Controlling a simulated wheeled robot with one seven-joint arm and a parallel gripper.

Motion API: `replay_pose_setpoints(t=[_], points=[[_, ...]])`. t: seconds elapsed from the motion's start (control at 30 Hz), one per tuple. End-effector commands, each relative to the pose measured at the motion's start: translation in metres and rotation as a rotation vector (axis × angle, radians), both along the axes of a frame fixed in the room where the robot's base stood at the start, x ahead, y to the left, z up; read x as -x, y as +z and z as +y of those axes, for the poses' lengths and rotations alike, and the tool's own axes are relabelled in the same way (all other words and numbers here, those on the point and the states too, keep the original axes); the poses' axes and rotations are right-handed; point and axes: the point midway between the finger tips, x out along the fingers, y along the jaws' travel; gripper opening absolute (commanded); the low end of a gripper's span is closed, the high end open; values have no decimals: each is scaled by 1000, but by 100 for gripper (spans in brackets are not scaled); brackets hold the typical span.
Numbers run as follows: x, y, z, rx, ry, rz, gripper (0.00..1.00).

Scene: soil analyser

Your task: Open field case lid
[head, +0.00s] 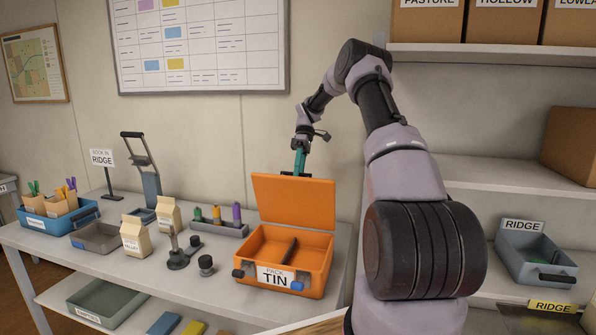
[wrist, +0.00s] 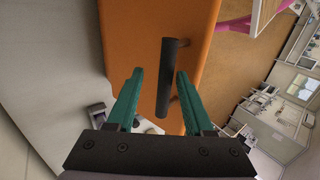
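The orange field case (head: 313,284) stands on the bench with a label reading PACK TIN on its front. Its lid (head: 294,202) is raised and stands roughly upright at the back of the case. My gripper (head: 299,172) is at the lid's top edge, fingers pointing down. In the wrist view, the green fingers of my gripper (wrist: 160,74) are apart, with a dark bar handle (wrist: 168,78) on the orange lid (wrist: 200,28) lying between them. Gaps show beside the handle, so I cannot see a grip on it. Fingertip contact with the lid is unclear.
A dark bar (head: 290,250) lies inside the case. Left of it are a dark stand (head: 178,259), a rack of coloured tubes (head: 218,228), paper cartons (head: 136,236) and a blue bin (head: 60,221). Shelves (head: 470,182) stand right of my arm. A wall is close behind.

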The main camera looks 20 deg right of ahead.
Motion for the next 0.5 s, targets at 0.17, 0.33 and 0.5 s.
replay_pose_setpoints(t=[0.17, 0.33, 0.5], points=[[-1, 2, 1, -2, -1, -3, 52], [-6, 11, -2, -2, -2, -5, 52], [-22, 35, -13, 0, -3, -6, 52]])
